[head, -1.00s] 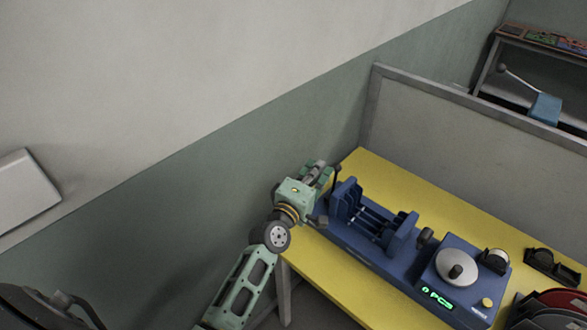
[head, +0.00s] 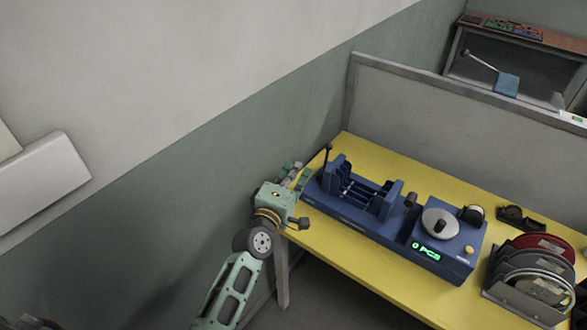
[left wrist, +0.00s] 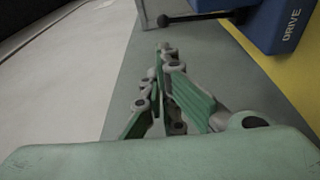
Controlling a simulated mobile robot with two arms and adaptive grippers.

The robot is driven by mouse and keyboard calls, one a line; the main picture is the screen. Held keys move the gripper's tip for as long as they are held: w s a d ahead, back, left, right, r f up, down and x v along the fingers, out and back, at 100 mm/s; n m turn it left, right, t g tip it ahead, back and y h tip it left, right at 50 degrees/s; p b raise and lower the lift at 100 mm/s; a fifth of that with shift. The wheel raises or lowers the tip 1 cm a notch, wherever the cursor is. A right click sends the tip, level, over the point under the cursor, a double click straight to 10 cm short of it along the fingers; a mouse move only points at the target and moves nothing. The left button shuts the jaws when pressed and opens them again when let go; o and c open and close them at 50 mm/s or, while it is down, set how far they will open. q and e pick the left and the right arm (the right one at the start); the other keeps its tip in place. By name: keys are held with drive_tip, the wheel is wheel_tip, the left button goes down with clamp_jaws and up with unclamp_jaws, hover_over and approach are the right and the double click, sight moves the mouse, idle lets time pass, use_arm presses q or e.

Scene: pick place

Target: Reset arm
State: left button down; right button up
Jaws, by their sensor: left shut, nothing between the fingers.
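My left gripper (head: 295,172) is green and grey, at the left end of the yellow table (head: 370,268) in the head view. Its fingers point up and away, close beside the left end of a blue machine (head: 350,212). In the left wrist view the gripper (left wrist: 163,55) has its fingers together, with nothing between them. The machine's blue body (left wrist: 262,22), marked DRIVE, and its black lever (left wrist: 195,16) show just beyond to the upper right. My right gripper is not in view.
A rack of red and grey discs (head: 535,272) stands at the table's right. A small black holder (head: 520,218) lies near the back edge. A grey partition (head: 440,100) closes off the back. Left of the table is a wall (head: 150,220) with free space before it.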

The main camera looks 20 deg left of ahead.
use_arm(q)
drive_tip(key=s+d+f+m+g+h, duration=0.1)
drive_tip(key=s+d+f+m+g, duration=0.1)
drive_tip(key=s+f+m+g, duration=0.45)
drive_tip(key=s+d+f+m+g+h, duration=0.1)
drive_tip(key=s+d+f+m+g, duration=0.15)
drive_tip(key=s+m, duration=0.55)
drive_tip(key=s+a+f+m+g+y, duration=0.1)
drive_tip(key=s+a+m+g+y, duration=0.2)
drive_tip(key=s, duration=0.9)
drive_tip(key=s+a+f+g+y, duration=0.1)
drive_tip(key=s+a+f+g, duration=0.3)
drive_tip(key=s, duration=0.7)
wheel_tip(320, 180, down, 25)
drive_tip(key=s+a, duration=0.1)
drive_tip(key=s, duration=0.1)
drive_tip(key=s+a+f+g+b, duration=0.1)
drive_tip(key=s+a+f, duration=0.2)
drive_tip(key=s+f, duration=1.3)
drive_tip(key=shift+s+f+m, duration=0.25)
drive_tip(key=shift+f+m, duration=0.05)
drive_tip(key=shift+m, duration=0.05)
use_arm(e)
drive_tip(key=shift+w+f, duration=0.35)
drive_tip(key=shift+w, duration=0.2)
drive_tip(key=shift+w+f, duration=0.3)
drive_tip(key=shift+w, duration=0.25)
